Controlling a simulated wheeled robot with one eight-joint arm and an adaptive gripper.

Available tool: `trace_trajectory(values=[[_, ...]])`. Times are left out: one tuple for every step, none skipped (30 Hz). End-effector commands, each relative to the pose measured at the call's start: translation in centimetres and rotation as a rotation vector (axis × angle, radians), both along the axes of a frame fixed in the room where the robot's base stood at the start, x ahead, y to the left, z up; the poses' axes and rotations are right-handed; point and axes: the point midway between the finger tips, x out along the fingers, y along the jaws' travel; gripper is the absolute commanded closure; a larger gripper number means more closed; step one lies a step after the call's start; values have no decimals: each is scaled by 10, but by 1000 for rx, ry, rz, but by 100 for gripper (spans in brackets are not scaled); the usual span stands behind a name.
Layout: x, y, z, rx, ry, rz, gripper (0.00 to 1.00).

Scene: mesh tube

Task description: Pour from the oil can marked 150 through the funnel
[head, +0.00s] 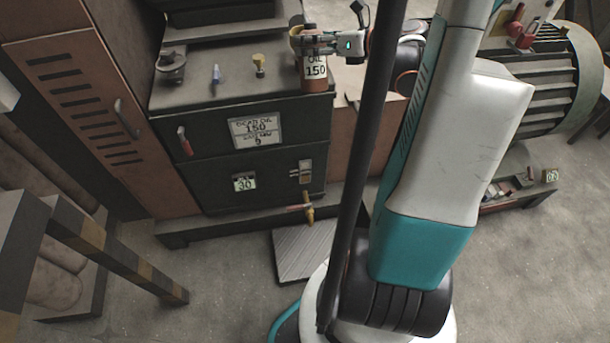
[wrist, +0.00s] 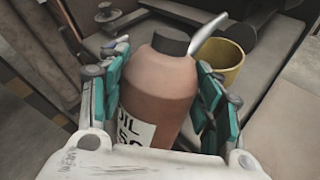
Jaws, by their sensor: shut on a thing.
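The brown oil can (head: 314,84) has a white label reading OIL 150 and a dark cap. It is upright at the right front corner of the dark machine's top (head: 215,93); I cannot tell whether its base touches. My gripper (head: 307,40) is shut around its upper part.
A ribbed motor (head: 555,85) stands at right.

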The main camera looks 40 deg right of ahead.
Motion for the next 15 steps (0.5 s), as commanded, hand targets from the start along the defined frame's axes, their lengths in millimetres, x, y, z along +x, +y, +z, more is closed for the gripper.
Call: trace_trajectory(values=[[0,0,-6,-11,-21,0,70],[1,0,-6,-18,-33,0,70],[1,0,-7,-27,-48,1,70],[1,0,-7,-33,-57,1,70],[1,0,-8,-39,-65,1,70],[1,-1,-7,-43,-74,0,70],[2,-1,-7,-46,-79,0,70],[2,-1,-7,-48,-82,0,70],[2,-1,-7,-51,-84,0,70],[2,-1,-6,-52,-84,0,70],[2,-1,-6,-51,-85,0,70],[2,-1,-6,-52,-84,0,70],[2,-1,-6,-51,-84,0,70],[2,-1,-6,-50,-84,1,70],[2,-1,-6,-50,-84,1,70]])
